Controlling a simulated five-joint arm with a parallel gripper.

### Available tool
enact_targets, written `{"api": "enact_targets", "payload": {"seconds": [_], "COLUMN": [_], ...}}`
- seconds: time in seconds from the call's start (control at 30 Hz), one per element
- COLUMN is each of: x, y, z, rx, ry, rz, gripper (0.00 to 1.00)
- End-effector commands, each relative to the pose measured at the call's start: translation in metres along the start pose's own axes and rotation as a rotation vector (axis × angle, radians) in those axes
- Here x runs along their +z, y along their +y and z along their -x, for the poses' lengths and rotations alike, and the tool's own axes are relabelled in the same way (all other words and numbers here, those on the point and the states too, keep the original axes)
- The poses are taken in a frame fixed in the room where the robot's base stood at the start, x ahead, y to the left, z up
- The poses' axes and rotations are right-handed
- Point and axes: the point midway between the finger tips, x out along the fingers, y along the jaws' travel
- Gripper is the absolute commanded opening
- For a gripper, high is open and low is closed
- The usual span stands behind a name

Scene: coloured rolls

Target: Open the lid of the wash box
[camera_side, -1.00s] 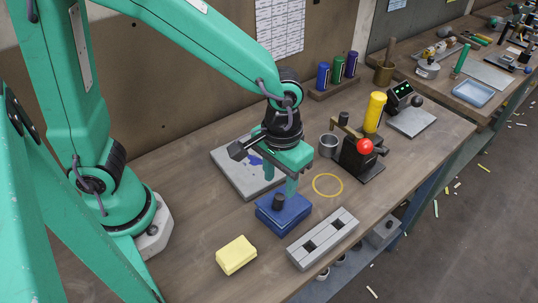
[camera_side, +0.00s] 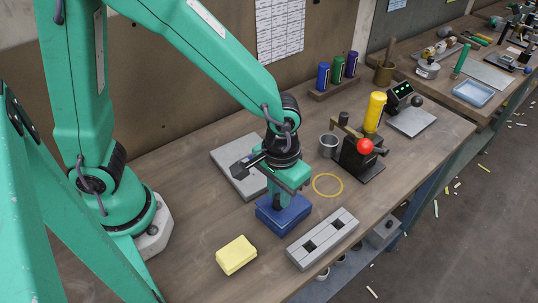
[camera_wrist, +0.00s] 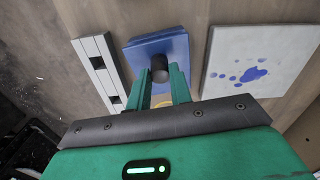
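The wash box (camera_side: 283,216) is a blue box on the bench with a flat blue lid and a dark round knob on top. In the wrist view the lid (camera_wrist: 150,50) lies flat, with the knob (camera_wrist: 160,68) between my two green fingertips. My gripper (camera_side: 279,203) points straight down over the box, its fingers low at the lid. In the wrist view my gripper (camera_wrist: 160,72) has a finger close along each side of the knob; whether they touch it cannot be told. The box's inside is hidden.
A grey block with square holes (camera_side: 323,239) stands just right of the box, and a yellow block (camera_side: 236,255) in front. A grey plate with blue stains (camera_wrist: 258,65) lies behind. A yellow ring (camera_side: 328,185) and a red-knobbed device (camera_side: 360,155) are further right.

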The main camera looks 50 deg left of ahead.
Motion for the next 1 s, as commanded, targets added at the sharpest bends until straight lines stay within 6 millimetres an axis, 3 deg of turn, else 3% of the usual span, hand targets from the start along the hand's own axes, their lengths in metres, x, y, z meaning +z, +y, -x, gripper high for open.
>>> {"api": "enact_targets", "payload": {"seconds": [0.93,0.97,1.0], "x": [-0.0098,-0.0098,-0.0098], "y": [0.0002,0.0002,0.0002], "z": [0.0089,0.0089,0.0088], "rx": [-0.061,-0.061,-0.061], "ry": [-0.082,-0.082,-0.082], "rz": [-0.002,-0.002,-0.002], "gripper": [0.0,0.25,0.32]}}
